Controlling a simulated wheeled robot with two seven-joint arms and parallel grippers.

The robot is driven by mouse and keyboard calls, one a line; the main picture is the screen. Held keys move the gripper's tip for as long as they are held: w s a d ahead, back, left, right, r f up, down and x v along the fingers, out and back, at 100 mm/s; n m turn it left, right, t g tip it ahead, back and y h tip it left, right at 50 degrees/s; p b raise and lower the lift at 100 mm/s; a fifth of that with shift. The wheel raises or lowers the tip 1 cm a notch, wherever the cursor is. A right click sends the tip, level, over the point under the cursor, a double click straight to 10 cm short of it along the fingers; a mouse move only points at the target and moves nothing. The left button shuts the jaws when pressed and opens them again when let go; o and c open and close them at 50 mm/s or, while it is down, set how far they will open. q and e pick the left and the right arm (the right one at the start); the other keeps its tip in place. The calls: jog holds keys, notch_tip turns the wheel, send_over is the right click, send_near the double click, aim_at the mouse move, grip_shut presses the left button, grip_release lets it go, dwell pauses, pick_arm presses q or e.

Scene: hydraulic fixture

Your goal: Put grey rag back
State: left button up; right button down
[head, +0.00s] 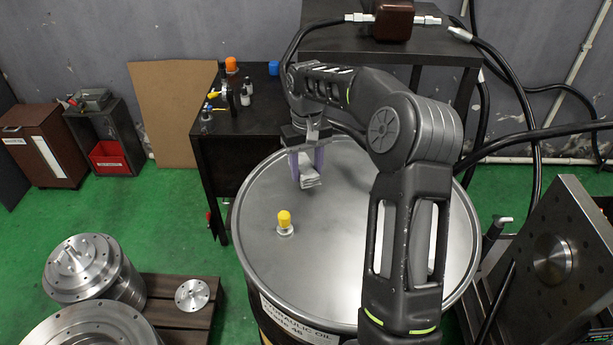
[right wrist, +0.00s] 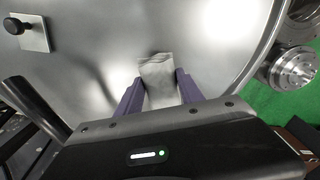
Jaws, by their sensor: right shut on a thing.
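The grey rag (head: 309,180) is a small folded cloth, held over the far part of the oil drum lid (head: 330,235). My right gripper (head: 307,163) is shut on it, with its purple fingers on either side. In the right wrist view the rag (right wrist: 158,78) shows between the fingers of the right gripper (right wrist: 160,98), with the metal lid behind it. I cannot tell whether the rag's lower end touches the lid. My left gripper does not show.
A yellow-capped fitting (head: 284,220) stands on the lid, left of the rag. A dark table (head: 240,130) with small bottles stands behind at left. A dark bench (head: 400,45) with hoses is at the back. Metal cylinders (head: 95,270) stand at front left.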

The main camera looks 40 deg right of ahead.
aim_at(307, 170)
notch_tip(307, 170, down, 2)
jog(key=shift+f, duration=0.5)
jog(key=shift+f, duration=0.2)
jog(key=c, duration=0.7)
grip_release()
jog(key=shift+c, duration=0.2)
jog(key=shift+r, duration=0.1)
